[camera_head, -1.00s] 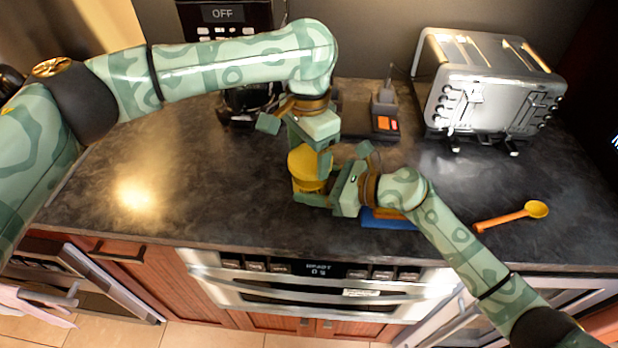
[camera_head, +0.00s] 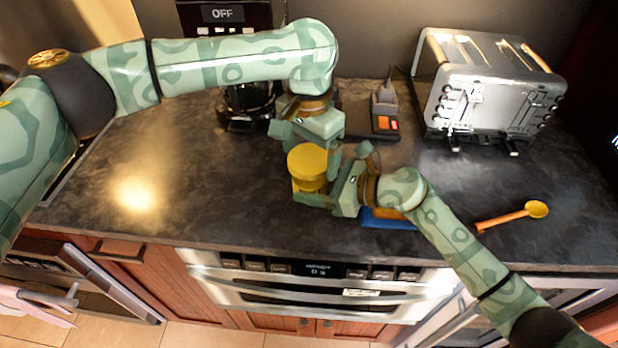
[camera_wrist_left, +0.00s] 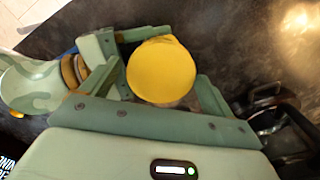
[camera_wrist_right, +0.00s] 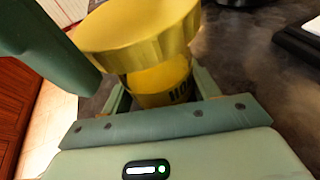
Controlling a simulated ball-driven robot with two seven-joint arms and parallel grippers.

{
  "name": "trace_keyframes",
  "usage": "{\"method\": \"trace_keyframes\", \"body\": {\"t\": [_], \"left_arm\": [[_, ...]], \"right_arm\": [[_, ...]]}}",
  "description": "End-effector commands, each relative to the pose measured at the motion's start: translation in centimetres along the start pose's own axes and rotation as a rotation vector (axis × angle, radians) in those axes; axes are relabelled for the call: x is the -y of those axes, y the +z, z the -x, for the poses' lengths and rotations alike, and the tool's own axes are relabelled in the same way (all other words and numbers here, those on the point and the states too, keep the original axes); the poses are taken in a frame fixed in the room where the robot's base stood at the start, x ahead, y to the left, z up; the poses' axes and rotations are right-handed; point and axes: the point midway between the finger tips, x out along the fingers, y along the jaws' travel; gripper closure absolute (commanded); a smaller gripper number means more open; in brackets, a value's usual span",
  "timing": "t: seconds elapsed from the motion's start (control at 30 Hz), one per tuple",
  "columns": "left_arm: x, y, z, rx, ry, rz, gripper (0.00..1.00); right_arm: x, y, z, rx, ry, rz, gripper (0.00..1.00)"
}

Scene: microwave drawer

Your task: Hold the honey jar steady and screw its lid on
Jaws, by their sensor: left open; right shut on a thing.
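The honey jar (camera_head: 307,188) stands upright on the counter, its yellow body partly hidden by my right gripper. Its round yellow lid (camera_head: 307,160) sits on top; I cannot tell how tight it is. In the right wrist view, the jar body (camera_wrist_right: 160,82) shows dark lettering under the wide lid (camera_wrist_right: 140,32). My right gripper (camera_head: 320,180) is shut on the jar body from the right. My left gripper (camera_head: 306,143) is open just behind and above the lid. In the left wrist view, the lid (camera_wrist_left: 161,70) shows between its spread fingers, apart from them.
A blue item (camera_head: 388,219) lies beneath my right wrist. An orange spoon (camera_head: 512,216) lies at the right, and a silver toaster (camera_head: 488,90) stands behind it. A coffee maker (camera_head: 245,105) is at the back. The counter's left part is clear.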

Motion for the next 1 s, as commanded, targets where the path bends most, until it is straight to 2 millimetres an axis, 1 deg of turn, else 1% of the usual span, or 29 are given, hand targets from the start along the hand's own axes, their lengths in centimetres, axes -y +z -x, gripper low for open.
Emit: {"method": "trace_keyframes", "body": {"t": [0.2,0.37,0.5,0.67,0.83,0.9,1.0], "left_arm": [[0.03,0.00,0.03,0.000,-0.003,0.315,0.12],[0.04,-0.01,0.04,0.000,-0.003,0.468,0.12],[0.02,0.00,0.04,0.000,-0.003,0.690,0.12],[0.02,-0.01,0.03,0.000,-0.003,0.841,0.12],[-0.01,-0.02,0.06,0.000,-0.003,1.103,0.12],[0.00,0.00,0.02,0.001,-0.004,1.166,0.12],[0.00,0.01,-0.01,0.001,-0.003,1.187,0.12]], "right_arm": [[-0.01,0.10,-0.01,0.002,0.000,0.001,0.80],[-0.01,0.11,-0.01,0.002,0.000,0.001,0.80],[-0.01,0.11,-0.01,0.002,0.000,0.001,0.80],[-0.01,0.11,-0.01,0.002,0.000,0.001,0.80],[-0.01,0.11,-0.01,0.002,0.000,0.001,0.80],[-0.01,0.11,-0.01,0.002,0.000,0.001,0.80],[-0.01,0.11,-0.01,0.002,0.000,0.001,0.80]]}}
